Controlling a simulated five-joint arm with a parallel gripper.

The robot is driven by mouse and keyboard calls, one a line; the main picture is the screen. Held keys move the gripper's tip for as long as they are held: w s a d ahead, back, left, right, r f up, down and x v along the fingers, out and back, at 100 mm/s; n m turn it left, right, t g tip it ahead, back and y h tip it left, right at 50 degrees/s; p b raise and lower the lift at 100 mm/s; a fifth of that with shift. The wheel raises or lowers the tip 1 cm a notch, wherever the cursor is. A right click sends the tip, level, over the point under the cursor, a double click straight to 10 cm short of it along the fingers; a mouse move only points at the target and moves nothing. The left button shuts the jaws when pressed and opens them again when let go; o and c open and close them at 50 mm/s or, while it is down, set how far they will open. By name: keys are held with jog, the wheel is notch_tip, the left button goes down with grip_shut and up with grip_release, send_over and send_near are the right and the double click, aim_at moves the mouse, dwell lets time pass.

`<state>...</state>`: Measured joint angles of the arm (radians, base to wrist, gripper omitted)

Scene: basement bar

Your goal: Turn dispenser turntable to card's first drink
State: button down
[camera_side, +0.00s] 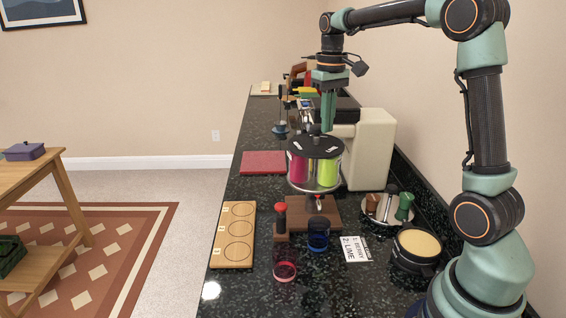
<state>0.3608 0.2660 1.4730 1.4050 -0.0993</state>
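The drink dispenser (342,131) is a cream machine on the black counter. Its round turntable (315,187) carries a magenta canister (298,168) on the left and a lime-green canister (327,172) on the right, under a dark lid. Any canister behind them is hidden. The white card (356,249) lies flat on the counter at the front and appears to read "1 BERRY, 2 LIME". My gripper (328,128) points down at the turntable's top, beside its dark knob. Its fingers overlap in this view, so I cannot tell their opening or whether they touch the turntable.
A blue cup (318,235) and a red cup (285,267) stand in front of the dispenser. A wooden board with three circles (233,236) lies left. A tool tray (388,208) and a dark tub (416,248) stand right. A red mat (263,163) lies behind left.

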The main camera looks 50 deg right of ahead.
jog(key=shift+w, duration=0.1)
dwell(0.3)
jog(key=shift+s+d, duration=0.1)
jog(key=shift+s, duration=0.3)
notch_tip(320, 180, up, 6)
dwell(0.4)
jog(key=shift+w+a+f, duration=0.15)
jog(key=shift+a+f, duration=0.3)
jog(key=shift+f, duration=0.55)
jog(key=shift+w+a+f, duration=0.15)
jog(key=shift+a+f, duration=0.3)
jog(key=shift+f, duration=0.55)
jog(key=shift+w+a+f, duration=0.15)
jog(key=shift+a+f, duration=0.3)
jog(key=shift+f, duration=0.55)
jog(key=shift+w+d, duration=0.2)
